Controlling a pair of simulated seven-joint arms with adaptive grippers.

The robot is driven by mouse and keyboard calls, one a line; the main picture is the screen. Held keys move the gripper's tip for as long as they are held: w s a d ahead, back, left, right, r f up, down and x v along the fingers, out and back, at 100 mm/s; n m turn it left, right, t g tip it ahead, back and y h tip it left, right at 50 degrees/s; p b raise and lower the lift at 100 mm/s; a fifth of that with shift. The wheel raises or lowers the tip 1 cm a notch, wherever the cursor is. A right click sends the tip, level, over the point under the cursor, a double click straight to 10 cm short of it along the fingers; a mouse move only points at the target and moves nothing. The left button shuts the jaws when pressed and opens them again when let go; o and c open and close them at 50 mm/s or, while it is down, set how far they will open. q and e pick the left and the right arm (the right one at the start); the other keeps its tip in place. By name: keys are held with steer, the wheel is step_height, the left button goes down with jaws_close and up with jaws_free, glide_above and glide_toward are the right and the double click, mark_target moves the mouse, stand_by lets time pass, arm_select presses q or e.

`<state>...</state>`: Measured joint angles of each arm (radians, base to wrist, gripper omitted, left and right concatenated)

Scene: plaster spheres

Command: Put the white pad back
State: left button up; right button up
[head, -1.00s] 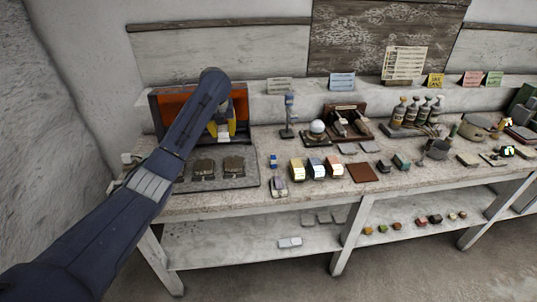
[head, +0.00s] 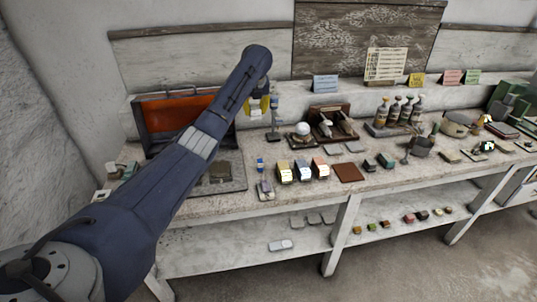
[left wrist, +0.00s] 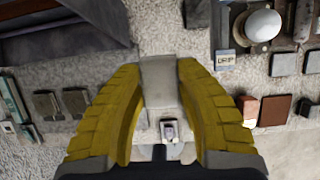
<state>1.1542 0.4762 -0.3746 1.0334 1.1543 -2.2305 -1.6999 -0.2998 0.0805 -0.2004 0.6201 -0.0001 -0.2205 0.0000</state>
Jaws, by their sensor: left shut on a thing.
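My left gripper (head: 258,107) is above the back of the bench, just left of a slim upright stand (head: 274,122). In the left wrist view its yellow fingers (left wrist: 158,72) are closed on a pale grey-white rectangular block, which looks like the white pad (left wrist: 158,88). The pad is held above the bench top, and I cannot make it out in the head view. A white sphere (head: 303,128) rests on a dark holder to the right; it also shows in the left wrist view (left wrist: 262,25). My right gripper is not in view.
An orange-lined open case (head: 180,112) and a dark tray (head: 232,180) are at the left. Several small blocks, a brown square (head: 348,172) and bottles (head: 395,110) crowd the bench. A small whitish piece (head: 281,245) lies on the lower shelf.

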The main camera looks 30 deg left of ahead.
mark_target(256, 154)
arm_select(q)
step_height(256, 154, down, 20)
steer(key=shift+r, duration=0.25)
stand_by(0.5)
steer(key=shift+f, duration=0.15)
steer(key=o, duration=1.2)
steer(key=shift+c, duration=0.2)
steer(key=v, duration=1.2)
